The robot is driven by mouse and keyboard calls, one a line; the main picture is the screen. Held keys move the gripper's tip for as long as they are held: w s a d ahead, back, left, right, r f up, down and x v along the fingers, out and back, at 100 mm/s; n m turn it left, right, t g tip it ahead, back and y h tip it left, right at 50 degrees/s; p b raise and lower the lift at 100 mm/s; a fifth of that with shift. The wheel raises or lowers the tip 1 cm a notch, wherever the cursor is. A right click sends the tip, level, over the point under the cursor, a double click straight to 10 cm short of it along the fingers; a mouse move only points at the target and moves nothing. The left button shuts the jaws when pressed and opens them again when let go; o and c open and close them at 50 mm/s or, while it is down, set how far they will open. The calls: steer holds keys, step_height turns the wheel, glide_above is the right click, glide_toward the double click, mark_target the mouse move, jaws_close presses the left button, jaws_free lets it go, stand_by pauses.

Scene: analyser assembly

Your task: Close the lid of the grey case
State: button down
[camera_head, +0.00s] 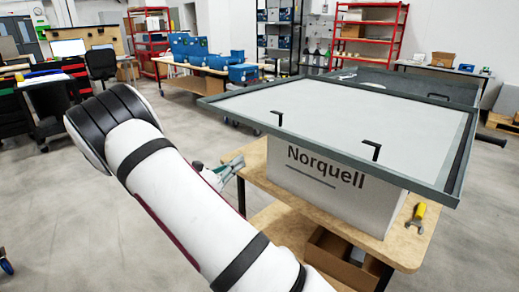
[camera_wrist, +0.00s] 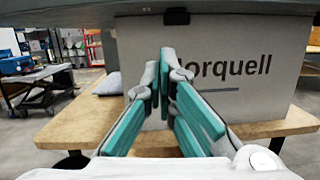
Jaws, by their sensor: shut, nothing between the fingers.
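The grey case's broad lid-like panel (camera_head: 345,115), pale with a dark grey rim, spans above a light box (camera_head: 318,190) marked "Norquell". It overhangs the box's front; I cannot tell how far it is open. Two black handle-like pieces show near its front edge, one at the left (camera_head: 276,117) and one at the right (camera_head: 373,150). In the wrist view, the panel's edge (camera_wrist: 80,14) crosses the top, with a black piece (camera_wrist: 177,16) below it. My gripper (camera_head: 238,162), with teal finger pads, is shut and empty, below the panel edge and before the box (camera_wrist: 290,75); it also shows in the wrist view (camera_wrist: 165,62).
The box stands on a wooden table (camera_head: 405,248) with a lower shelf holding a cardboard box (camera_head: 345,258). A yellow-handled tool (camera_head: 417,217) lies at the table's right. A bench with blue bins (camera_head: 190,48) stands behind. The floor at the left is open.

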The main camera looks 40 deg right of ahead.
steer(key=w+d+r+n+p, duration=0.1)
steer(key=d+r, duration=0.3)
steer(key=d, duration=0.4)
steer(key=shift+w+d+r+t, duration=0.2)
steer(key=shift+d+r+t, duration=0.1)
steer(key=shift+d, duration=0.1)
stand_by(0.4)
